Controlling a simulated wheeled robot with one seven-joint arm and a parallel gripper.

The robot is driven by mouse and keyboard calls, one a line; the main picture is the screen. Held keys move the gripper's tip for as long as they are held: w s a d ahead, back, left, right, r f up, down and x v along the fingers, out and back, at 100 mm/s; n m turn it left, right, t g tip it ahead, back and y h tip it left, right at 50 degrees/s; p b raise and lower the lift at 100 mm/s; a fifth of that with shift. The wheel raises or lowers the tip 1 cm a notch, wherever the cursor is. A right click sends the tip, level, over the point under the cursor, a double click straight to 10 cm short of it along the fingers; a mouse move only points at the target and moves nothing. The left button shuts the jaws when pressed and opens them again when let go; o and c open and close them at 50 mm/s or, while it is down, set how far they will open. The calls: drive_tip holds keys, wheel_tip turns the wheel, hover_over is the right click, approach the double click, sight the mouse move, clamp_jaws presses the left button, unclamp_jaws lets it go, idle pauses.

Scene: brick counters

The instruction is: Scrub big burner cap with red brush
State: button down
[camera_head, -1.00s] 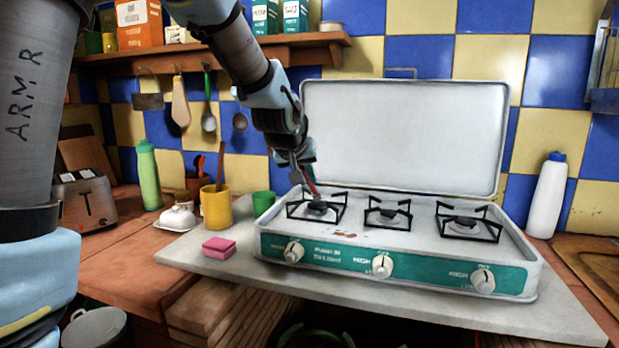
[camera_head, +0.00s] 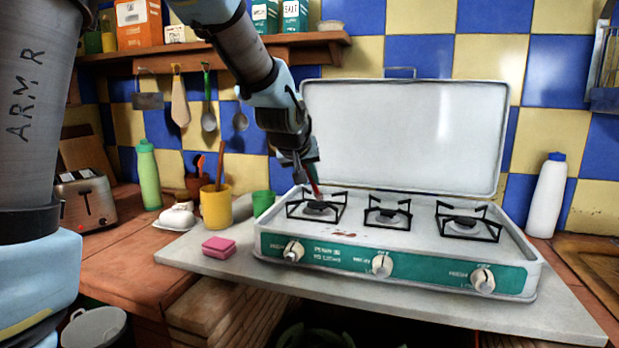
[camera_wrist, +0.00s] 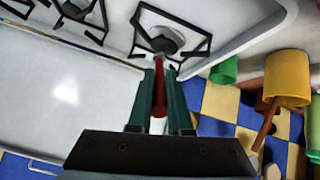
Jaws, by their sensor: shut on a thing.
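The red brush (camera_head: 315,186) is held in my gripper (camera_head: 309,172), over the left burner of the camping stove (camera_head: 345,228). In the wrist view the green fingers of my gripper (camera_wrist: 161,78) are closed around the red brush (camera_wrist: 158,94), which points toward a round grey burner cap (camera_wrist: 165,41) inside a black pan support. The left burner cap (camera_head: 316,208) also shows in the head view, just below the brush. Whether the brush tip touches it I cannot tell. The middle cap (camera_head: 387,214) and right cap (camera_head: 464,223) sit under their own supports.
The stove's raised white lid (camera_head: 400,135) stands behind the burners. Left of the stove are a green cup (camera_head: 263,202), a yellow mug (camera_head: 216,208) and a pink sponge (camera_head: 218,247). A white bottle (camera_head: 546,197) stands to the right.

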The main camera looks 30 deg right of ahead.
drive_tip(key=shift+w+a+f, duration=0.1)
drive_tip(key=shift+w+a, duration=0.3)
drive_tip(key=shift+a, duration=0.05)
drive_tip(key=shift+s+d, duration=0.55)
drive_tip(key=shift+w+a, duration=0.1)
drive_tip(key=shift+a, duration=0.05)
drive_tip(key=shift+w+a, duration=0.4)
drive_tip(key=shift+w, duration=0.05)
drive_tip(key=shift+s, duration=0.1)
